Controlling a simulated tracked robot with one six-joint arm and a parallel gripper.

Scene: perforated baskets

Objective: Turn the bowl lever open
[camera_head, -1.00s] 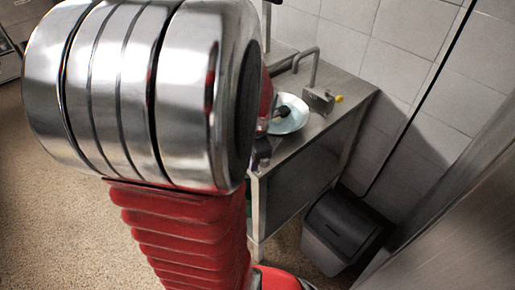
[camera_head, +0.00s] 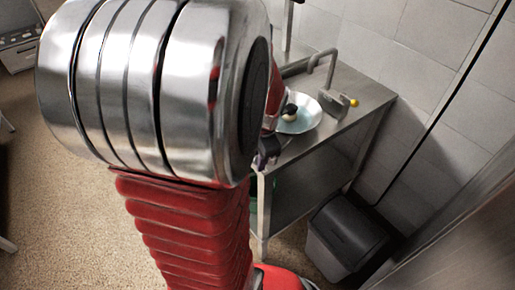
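A shallow pale bowl or basin (camera_head: 307,118) sits on the metal counter, right of my arm's large silver joint. A curved grey tap (camera_head: 325,66) rises behind it. A grey block (camera_head: 334,103) stands at the bowl's right edge, with a small yellow knob-like piece (camera_head: 354,102) beside it. I cannot tell which part is the lever. A small black and beige object (camera_head: 289,113) shows at the bowl's left side; I cannot tell whether it touches the bowl. My gripper is not clearly visible behind the silver joint and red arm.
A dark purplish piece (camera_head: 268,149) shows at the counter's front-left corner. A metal panel fills the lower right. Open floor lies at left.

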